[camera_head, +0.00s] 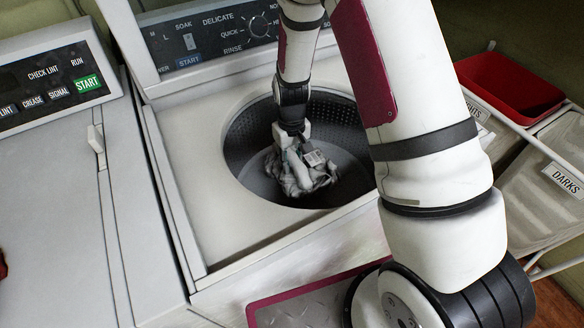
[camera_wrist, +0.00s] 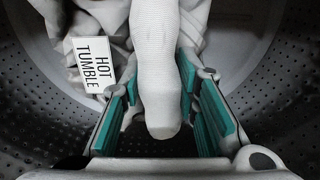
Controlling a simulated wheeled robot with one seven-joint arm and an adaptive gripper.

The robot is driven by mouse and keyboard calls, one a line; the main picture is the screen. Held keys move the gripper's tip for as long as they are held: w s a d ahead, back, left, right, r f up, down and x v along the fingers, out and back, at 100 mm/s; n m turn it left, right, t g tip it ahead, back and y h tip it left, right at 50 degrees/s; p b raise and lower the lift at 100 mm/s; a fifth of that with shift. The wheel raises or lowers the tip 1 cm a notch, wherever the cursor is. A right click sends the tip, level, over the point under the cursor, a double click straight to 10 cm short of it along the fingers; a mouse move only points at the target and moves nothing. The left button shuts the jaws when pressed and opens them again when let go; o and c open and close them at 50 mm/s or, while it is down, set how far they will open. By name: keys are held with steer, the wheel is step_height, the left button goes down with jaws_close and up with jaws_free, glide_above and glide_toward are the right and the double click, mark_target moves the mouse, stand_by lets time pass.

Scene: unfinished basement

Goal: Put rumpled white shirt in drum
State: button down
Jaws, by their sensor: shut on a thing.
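The rumpled white shirt (camera_head: 312,182) is a grey-white bunch of cloth low inside the washer's drum (camera_head: 246,138), within the perforated wall.
The washer's control panel (camera_head: 215,40) stands behind the opening. A second machine (camera_head: 55,190) with a START button is at left. At right are a red bin (camera_head: 512,88) and a hamper labelled "DARKS" (camera_head: 545,190). My arm covers the drum's right side.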

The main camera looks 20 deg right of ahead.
steer(key=shift+f, duration=1.9)
steer(key=shift+f+b, duration=0.35)
steer(key=shift+f, duration=0.1)
steer(key=shift+f, duration=0.2)
steer(key=c, duration=1.2)
jaws_free()
steer(key=shift+r, duration=0.15)
